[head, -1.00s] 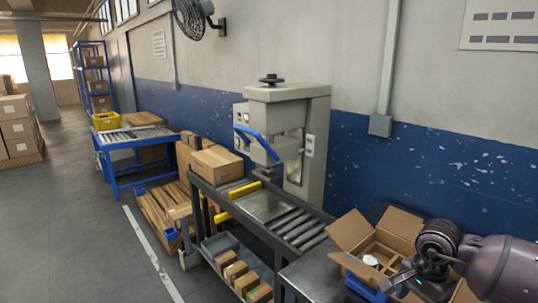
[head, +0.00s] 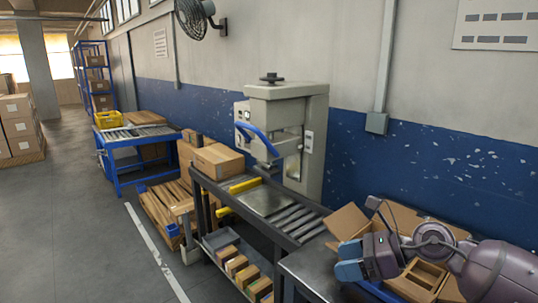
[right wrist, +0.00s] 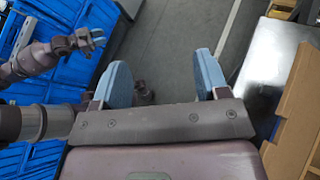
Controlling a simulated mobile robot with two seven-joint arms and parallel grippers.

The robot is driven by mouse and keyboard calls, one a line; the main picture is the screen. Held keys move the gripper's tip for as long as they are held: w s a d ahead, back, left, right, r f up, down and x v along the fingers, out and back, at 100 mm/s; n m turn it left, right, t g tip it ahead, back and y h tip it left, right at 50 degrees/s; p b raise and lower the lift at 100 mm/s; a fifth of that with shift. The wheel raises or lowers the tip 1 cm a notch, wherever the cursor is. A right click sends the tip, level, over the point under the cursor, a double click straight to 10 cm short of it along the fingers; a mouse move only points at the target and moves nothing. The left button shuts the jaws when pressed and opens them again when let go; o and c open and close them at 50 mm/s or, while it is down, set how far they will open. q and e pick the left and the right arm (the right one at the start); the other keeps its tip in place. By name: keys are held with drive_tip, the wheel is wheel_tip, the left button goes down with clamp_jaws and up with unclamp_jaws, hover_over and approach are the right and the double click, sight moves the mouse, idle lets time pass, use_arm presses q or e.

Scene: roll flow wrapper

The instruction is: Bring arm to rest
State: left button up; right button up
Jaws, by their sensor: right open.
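My right gripper (head: 348,261) is at the lower right of the head view, in front of the open cardboard box, with its blue fingers pointing left. In the right wrist view (right wrist: 164,75) its two fingers stand wide apart with nothing between them. My left gripper (right wrist: 90,40) shows small at the upper left of the right wrist view. Its jaws are too small to judge there, and it is not in the head view. The open cardboard box (head: 347,222) is partly hidden behind my right arm.
The grey bench (head: 318,270) holds the box. To its left are a roller conveyor (head: 300,222) and a press-like machine (head: 287,110). Blue crates (right wrist: 35,95) fill the left of the right wrist view. Open floor (head: 80,240) lies at the left.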

drive_tip(key=d+f+m+t+h, duration=0.25)
drive_tip(key=m+t, duration=0.45)
drive_tip(key=m, duration=0.9)
drive_tip(key=d+f+m+t+h, duration=0.25)
drive_tip(key=m+t, duration=0.45)
drive_tip(key=m, duration=1)
drive_tip(key=s+d+f+m+g+h, duration=0.1)
drive_tip(key=s+d+f+m+h, duration=0.15)
drive_tip(key=s+f+m, duration=0.35)
drive_tip(key=s+d+f+m+g+h, duration=0.25)
drive_tip(key=f+m, duration=0.25)
drive_tip(key=f, duration=0.3)
drive_tip(key=s+d+f+m+g+h, duration=0.1)
drive_tip(key=s+f+m, duration=0.1)
drive_tip(key=s+f, duration=0.3)
drive_tip(key=s+f+m+g+h, duration=0.1)
drive_tip(key=s+f, duration=0.4)
drive_tip(key=s, duration=0.5)
drive_tip(key=shift+d+f+m+h, duration=0.3)
drive_tip(key=shift+d+f+m, duration=0.05)
drive_tip(key=shift+d+m, duration=0.05)
drive_tip(key=shift+g, duration=0.25)
